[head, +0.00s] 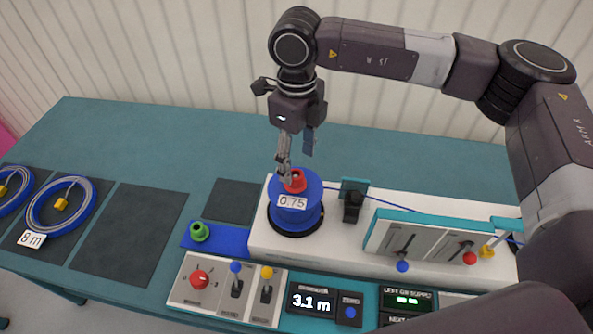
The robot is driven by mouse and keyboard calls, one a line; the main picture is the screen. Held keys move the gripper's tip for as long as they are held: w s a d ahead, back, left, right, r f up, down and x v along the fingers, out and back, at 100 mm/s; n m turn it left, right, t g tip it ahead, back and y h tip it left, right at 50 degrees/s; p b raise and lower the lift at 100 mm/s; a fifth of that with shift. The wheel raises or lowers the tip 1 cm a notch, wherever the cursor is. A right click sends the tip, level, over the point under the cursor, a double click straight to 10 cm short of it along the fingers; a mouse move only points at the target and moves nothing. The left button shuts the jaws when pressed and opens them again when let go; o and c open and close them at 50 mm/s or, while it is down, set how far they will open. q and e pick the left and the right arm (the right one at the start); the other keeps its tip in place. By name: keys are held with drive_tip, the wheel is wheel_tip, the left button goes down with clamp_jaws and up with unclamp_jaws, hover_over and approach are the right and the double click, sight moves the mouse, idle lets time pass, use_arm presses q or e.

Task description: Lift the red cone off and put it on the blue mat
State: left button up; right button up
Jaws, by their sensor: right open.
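The red cone (294,182) sits on top of the blue cable reel (309,213), which carries a white label reading 0.75. The reel stands on the white machine's left end. My right gripper (284,171) points down at the cone's upper left side, with its fingers open. I cannot tell whether a finger touches the cone. The blue mat (234,238) lies left of the machine, and a green ring-shaped piece (200,231) rests on its left part. My left gripper is not in view.
A control panel (183,291) with a red knob and levers lies in front of the machine; a display reads 3.1 m. Blue cable runs right from the reel. Coiled cables (34,219) lie on dark mats at left. An empty dark mat (130,232) lies beside them.

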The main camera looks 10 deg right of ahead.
sight(295, 176)
drive_tip(key=shift+s+a+f+p, duration=0.1)
drive_tip(key=shift+s+f+p, duration=0.05)
drive_tip(key=shift+f+p, duration=0.15)
wheel_tip(295, 176, down, 4)
drive_tip(key=p, duration=0.2)
drive_tip(key=shift+a+f+p, duration=0.1)
drive_tip(key=shift+a+p, duration=0.05)
drive_tip(key=shift+p, duration=0.2)
drive_tip(key=shift+f, duration=0.45)
drive_tip(key=shift+c, duration=0.2)
drive_tip(key=c, duration=1.2)
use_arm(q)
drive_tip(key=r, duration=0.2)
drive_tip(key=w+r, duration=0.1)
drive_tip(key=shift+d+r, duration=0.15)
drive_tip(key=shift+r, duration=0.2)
use_arm(e)
drive_tip(key=shift+o, duration=0.2)
drive_tip(key=shift+r, duration=0.1)
